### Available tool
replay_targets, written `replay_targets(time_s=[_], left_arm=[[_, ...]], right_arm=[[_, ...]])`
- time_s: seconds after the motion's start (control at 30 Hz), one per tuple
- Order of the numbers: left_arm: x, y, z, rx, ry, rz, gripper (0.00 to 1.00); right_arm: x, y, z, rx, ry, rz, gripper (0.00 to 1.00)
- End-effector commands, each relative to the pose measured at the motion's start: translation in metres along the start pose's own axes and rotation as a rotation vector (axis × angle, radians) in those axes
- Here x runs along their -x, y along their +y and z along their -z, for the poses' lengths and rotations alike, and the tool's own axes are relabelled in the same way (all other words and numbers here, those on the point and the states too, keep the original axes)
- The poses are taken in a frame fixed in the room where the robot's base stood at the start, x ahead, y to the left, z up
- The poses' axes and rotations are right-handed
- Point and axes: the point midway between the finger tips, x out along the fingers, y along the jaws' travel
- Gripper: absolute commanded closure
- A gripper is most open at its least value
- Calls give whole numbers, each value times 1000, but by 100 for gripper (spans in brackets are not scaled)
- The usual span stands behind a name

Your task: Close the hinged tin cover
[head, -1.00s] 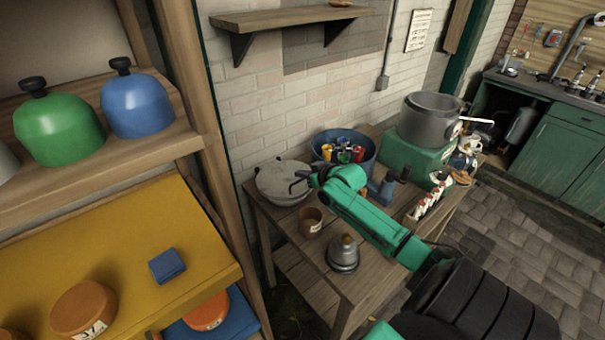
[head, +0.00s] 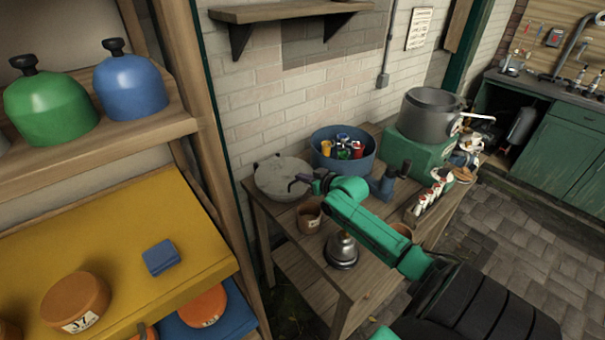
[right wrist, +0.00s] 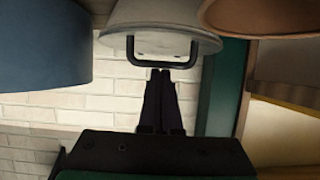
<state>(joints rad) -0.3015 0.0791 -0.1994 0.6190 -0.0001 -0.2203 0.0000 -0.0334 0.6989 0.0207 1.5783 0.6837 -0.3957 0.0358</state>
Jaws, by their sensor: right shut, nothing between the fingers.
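The round pale grey tin (head: 281,182) stands at the left end of the wooden table in the head view. Its cover looks down, lying about flat over the tin; I cannot tell if a small gap is left. In the right wrist view the tin (right wrist: 160,14) is at the top, with a dark bar handle (right wrist: 162,64) on its near side. My right gripper (right wrist: 160,75) is shut and empty, its fingertips at or just short of this handle; contact is unclear. In the head view my right gripper (head: 304,183) is at the tin's right edge.
A brown cup (head: 309,218) stands close in front of the tin. A blue tub (head: 343,165) with coloured items is behind. A metal bell-shaped object (head: 342,252) stands at the table's front. A large pot (head: 430,118) is on a green box. Shelves (head: 185,150) rise at the left.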

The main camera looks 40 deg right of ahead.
Motion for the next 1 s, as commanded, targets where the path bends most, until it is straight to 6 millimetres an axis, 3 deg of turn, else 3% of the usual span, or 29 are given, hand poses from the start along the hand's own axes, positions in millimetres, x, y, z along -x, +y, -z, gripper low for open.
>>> replay_targets(time_s=[0.17,0.37,0.43,0.8,1.0], left_arm=[[11,0,2,0,1,0,100],[46,-1,5,0,2,1,100],[33,-1,4,0,2,0,100],[23,-1,4,-1,4,1,100],[23,-1,4,-1,4,1,100]], right_arm=[[3,-1,12,0,0,0,100],[12,-4,52,1,2,-2,100],[22,-4,37,0,-4,-1,100],[96,-4,40,-1,-2,-1,100],[108,-4,43,0,0,-2,100]])
